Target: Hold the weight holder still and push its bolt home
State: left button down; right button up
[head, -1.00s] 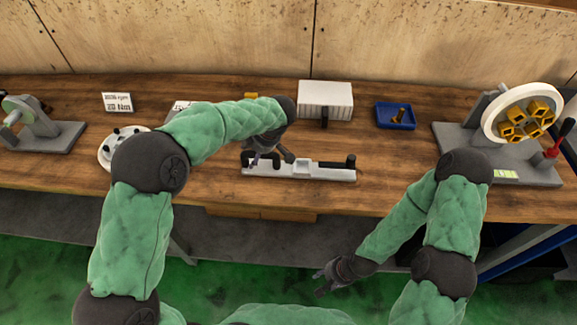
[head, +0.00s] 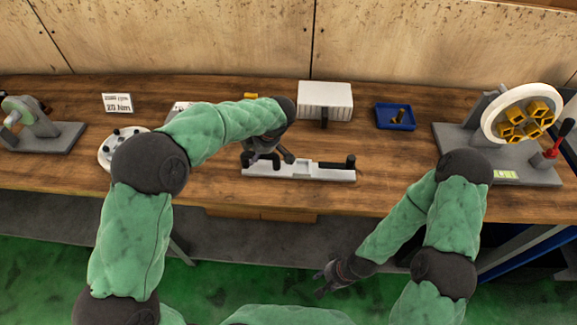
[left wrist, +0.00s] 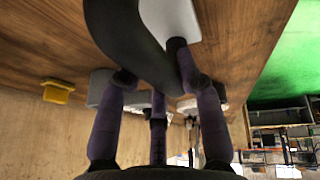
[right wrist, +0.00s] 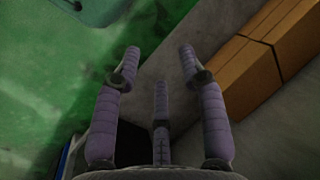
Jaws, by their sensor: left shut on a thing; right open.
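A light grey bar-shaped fixture (head: 300,174) lies near the bench's front edge, with a black upright knob (head: 350,162) at its right end. I take it as the weight holder, though I cannot be sure. My left gripper (head: 264,160) is over its left end. In the left wrist view a thick dark curved part (left wrist: 135,45) lies between the purple fingers, shut on it, and hides much of the fixture. I cannot tell a separate bolt there. My right gripper (head: 324,278) is open and empty, below the bench edge; in its wrist view its fingers (right wrist: 158,65) are spread.
A white ribbed box (head: 325,95) and a blue tray (head: 394,124) with a brass-coloured part stand behind the fixture. A round white wheel with yellow blocks (head: 524,113) is at the right. A white disc (head: 110,150) is at the left. Bench right of the fixture is clear.

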grip_shut()
jog(key=w+a+r+n+t, duration=0.1)
jog(key=w+a+r+n, duration=0.35)
jog(key=a+r, duration=0.8)
jog(key=w+r+m+t+y, duration=0.15)
jog(key=w+r+m, duration=0.35)
jog(key=r, duration=0.7)
jog(key=w+r+m+y, duration=0.25)
jog(key=w+r, duration=0.45)
jog(key=r, duration=0.5)
jog(key=w+d+r+m+g, duration=0.3)
jog(key=w+d+m, duration=0.2)
jog(key=w+d, duration=0.85)
jog(key=w+d+f+m+g, duration=0.1)
jog(key=d+m, duration=0.1)
jog(key=d, duration=0.7)
jog(key=d+f+m+g, duration=0.1)
jog(key=d+m, duration=0.1)
jog(key=d, duration=0.7)
jog(key=shift+w+d+f+m+y, duration=0.25)
jog(key=shift+w+d+m+y, duration=0.05)
jog(key=shift+w+d, duration=0.1)
